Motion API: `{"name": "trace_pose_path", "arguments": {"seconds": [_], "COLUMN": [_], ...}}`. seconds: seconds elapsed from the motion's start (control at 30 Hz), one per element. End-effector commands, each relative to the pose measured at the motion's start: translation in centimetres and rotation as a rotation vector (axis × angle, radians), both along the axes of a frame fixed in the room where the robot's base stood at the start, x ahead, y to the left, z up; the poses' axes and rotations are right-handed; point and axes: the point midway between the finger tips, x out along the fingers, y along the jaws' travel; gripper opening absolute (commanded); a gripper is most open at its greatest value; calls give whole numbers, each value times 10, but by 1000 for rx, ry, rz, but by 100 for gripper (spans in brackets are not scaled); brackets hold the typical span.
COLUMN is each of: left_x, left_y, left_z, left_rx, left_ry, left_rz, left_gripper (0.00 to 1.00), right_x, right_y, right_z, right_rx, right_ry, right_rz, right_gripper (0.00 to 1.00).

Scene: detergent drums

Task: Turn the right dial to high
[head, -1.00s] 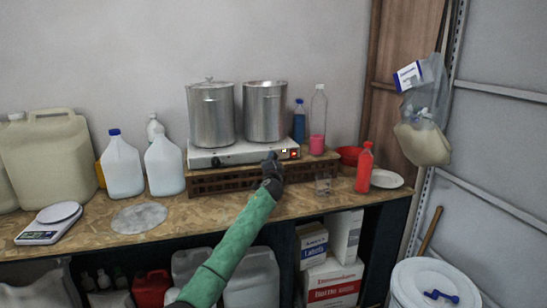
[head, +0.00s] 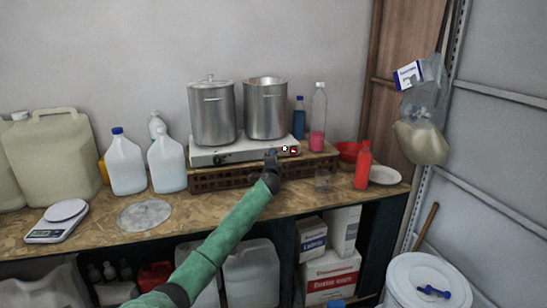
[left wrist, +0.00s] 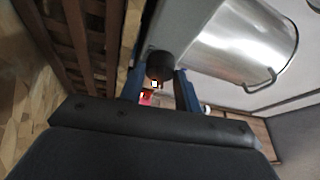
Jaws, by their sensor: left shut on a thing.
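The white hot plate (head: 205,156) stands on a brown slatted rack, with two metal pots on it. The right dial, a dark round knob (left wrist: 160,64), sits between the blue fingers of my left gripper (left wrist: 158,80) in the left wrist view. My left gripper (head: 271,157) is shut on this dial at the hot plate's front; in the head view the hand hides the dial. The dial's setting cannot be read. The left dial (head: 217,160) is a small dark knob on the same front. My right gripper is not in view.
A lidded pot (head: 212,115) and an open pot (head: 265,110) stand above the hand. A small lit red switch (head: 294,150) is just right of it. The bench front is clear.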

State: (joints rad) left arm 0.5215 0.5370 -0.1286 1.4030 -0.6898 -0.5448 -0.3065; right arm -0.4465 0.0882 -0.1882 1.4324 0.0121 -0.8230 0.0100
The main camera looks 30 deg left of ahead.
Motion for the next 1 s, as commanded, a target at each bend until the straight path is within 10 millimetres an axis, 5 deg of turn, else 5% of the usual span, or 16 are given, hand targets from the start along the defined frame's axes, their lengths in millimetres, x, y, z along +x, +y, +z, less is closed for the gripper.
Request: {"name": "trace_pose_path", "arguments": {"seconds": [0.43,0.47,0.57,1.0], "left_x": [0,0,0,-11], "left_y": [0,0,0,-6], "left_z": [0,0,0,-4], "left_rx": [2,2,2,2], "left_ry": [2,2,2,2], "left_rz": [0,0,0,-1], "left_gripper": [10,39,54,54], "right_x": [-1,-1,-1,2], "right_y": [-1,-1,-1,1], "right_z": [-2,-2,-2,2], "right_rx": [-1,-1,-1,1], "right_ry": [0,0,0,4], "right_rz": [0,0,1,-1], "right_gripper": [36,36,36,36]}}
